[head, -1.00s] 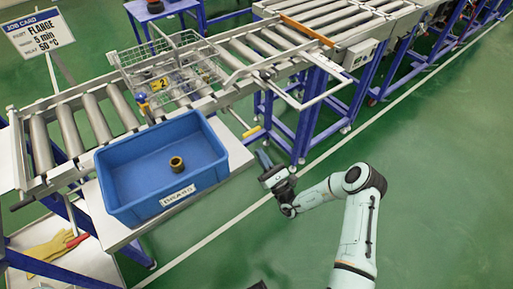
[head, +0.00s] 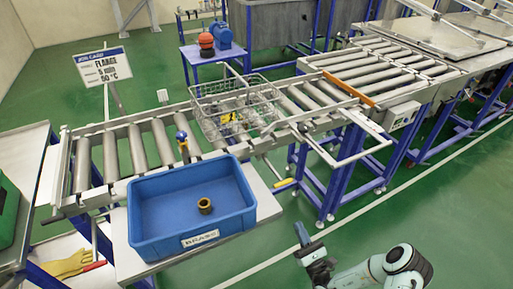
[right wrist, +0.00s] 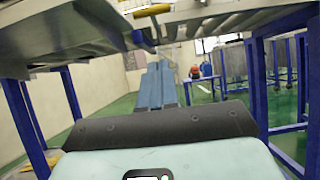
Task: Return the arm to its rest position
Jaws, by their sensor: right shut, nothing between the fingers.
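My right arm (head: 385,268) shows at the bottom right of the head view, over the green floor in front of the conveyor. Its gripper (head: 303,236) is shut and empty, to the right of the blue bin and apart from it. In the right wrist view the blue-grey fingers (right wrist: 157,86) lie together with nothing between them, below the underside of a table or conveyor. My left gripper is not in view.
A blue bin (head: 140,222) labelled BRASS holds a brass ring (head: 205,205). Behind it runs a roller conveyor (head: 110,152) with a wire basket (head: 205,130). A job card (head: 104,67) stands at left. Blue conveyor legs (head: 326,185) are near the gripper; floor at right is clear.

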